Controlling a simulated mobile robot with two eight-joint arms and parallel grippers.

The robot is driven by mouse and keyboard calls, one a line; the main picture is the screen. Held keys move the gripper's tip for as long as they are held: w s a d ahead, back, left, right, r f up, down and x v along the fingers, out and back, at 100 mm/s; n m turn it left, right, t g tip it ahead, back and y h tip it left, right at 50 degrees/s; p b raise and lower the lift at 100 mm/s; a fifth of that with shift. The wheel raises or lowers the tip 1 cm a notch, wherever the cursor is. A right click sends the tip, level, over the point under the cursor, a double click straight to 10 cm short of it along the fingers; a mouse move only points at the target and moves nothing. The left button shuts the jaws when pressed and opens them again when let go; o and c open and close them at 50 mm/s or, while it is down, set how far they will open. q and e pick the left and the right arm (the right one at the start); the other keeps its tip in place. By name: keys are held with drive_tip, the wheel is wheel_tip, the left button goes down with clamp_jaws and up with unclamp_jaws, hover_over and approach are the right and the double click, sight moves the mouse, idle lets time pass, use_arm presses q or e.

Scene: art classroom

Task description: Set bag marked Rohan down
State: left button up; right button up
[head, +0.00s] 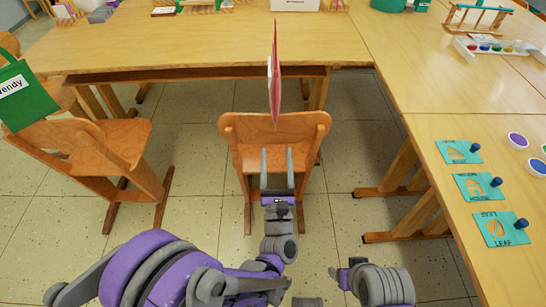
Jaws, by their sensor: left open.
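A thin red and pink bag (275,85) stands edge-on above the back of the middle wooden chair (250,125). Its face is turned away, so no name can be read on it. The bag's lower end is by the top of the chair back; I cannot tell whether it touches. My left gripper (277,165) is open, its two grey fingers pointing at the chair back just below the bag, with nothing between them. My right arm shows at the bottom, right of centre; the state of its gripper is unclear.
A green bag labelled "Wendy" (28,95) hangs at the left chair (110,145). A long wooden table (200,42) stands behind the chairs. The right table (435,90) holds teal printed cards (480,187), paint pots and a rack. Tiled floor (340,215) is clear between the middle chair and right table.

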use_arm(q)
drive_tip(key=shift+s, duration=0.1)
drive_tip(key=shift+f, duration=0.1)
drive_tip(key=s+a+f+n+g, duration=0.3)
drive_tip(key=s+a+n+g, duration=0.3)
drive_tip(key=n, duration=0.6)
drive_tip(key=s+a+f+n+g, duration=0.4)
drive_tip(key=s+a+n+g, duration=0.2)
drive_tip(key=s+n, duration=0.5)
drive_tip(key=s+a+f+n+g, duration=0.4)
drive_tip(key=s+a+n+g, duration=0.2)
drive_tip(key=n, duration=0.6)
drive_tip(key=shift+s+a+n, duration=0.4)
drive_tip(key=shift+s+a, duration=0.3)
drive_tip(key=shift+s, duration=0.45)
